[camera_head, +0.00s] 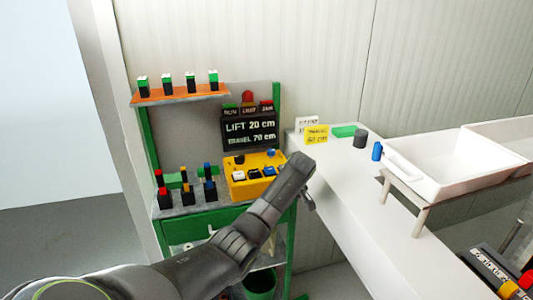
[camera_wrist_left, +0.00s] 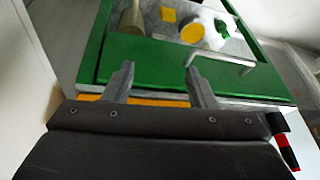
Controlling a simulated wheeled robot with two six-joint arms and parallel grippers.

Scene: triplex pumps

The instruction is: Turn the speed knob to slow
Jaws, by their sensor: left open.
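An orange shelf (camera_head: 180,95) holds several green-topped blocks. Small coloured-top blocks (camera_head: 187,195) stand left of the box. A white counter (camera_head: 345,190) on the right carries a yellow card (camera_head: 316,134), a dark cylinder (camera_head: 361,138) and a white tray (camera_head: 450,158).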

